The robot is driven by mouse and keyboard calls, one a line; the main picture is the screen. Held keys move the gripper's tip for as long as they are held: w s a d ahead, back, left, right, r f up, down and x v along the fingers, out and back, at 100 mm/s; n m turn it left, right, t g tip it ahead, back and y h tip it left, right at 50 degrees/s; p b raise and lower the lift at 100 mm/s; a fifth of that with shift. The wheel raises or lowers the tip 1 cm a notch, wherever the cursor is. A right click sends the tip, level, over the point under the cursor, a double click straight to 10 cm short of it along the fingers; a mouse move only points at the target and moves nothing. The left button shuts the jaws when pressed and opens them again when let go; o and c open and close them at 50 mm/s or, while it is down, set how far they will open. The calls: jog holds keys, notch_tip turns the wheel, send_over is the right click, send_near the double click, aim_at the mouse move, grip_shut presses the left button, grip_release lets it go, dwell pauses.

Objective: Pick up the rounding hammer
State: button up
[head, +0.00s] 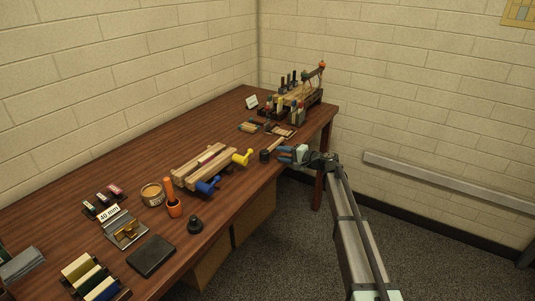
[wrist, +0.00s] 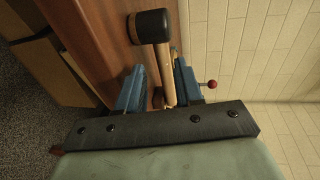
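The rounding hammer (head: 265,156) has a black cylindrical head and a pale wooden handle. It lies near the table's right edge in the head view, with its handle pointing up and right. My gripper (head: 286,154) is just right of it at that edge. In the wrist view the hammer (wrist: 150,27) has its head beyond the fingertips. Its handle runs down the picture between the two blue fingers of my gripper (wrist: 160,66). The fingers are apart, with visible gaps beside the handle. I cannot tell whether the handle is at fingertip depth.
The wooden table (head: 150,222) carries a wooden clamp with a yellow handle (head: 242,158) and a blue handle (head: 207,187) left of the hammer. A tool rack (head: 300,95) stands behind, near the far corner. An orange cup (head: 174,209) and a tin (head: 152,194) are farther left.

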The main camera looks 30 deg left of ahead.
aim_at(272, 150)
jog(key=x, duration=0.2)
jog(key=w+x, duration=0.1)
jog(key=x, duration=0.1)
jog(key=shift+a, duration=0.55)
jog(key=shift+c, duration=0.3)
grip_shut()
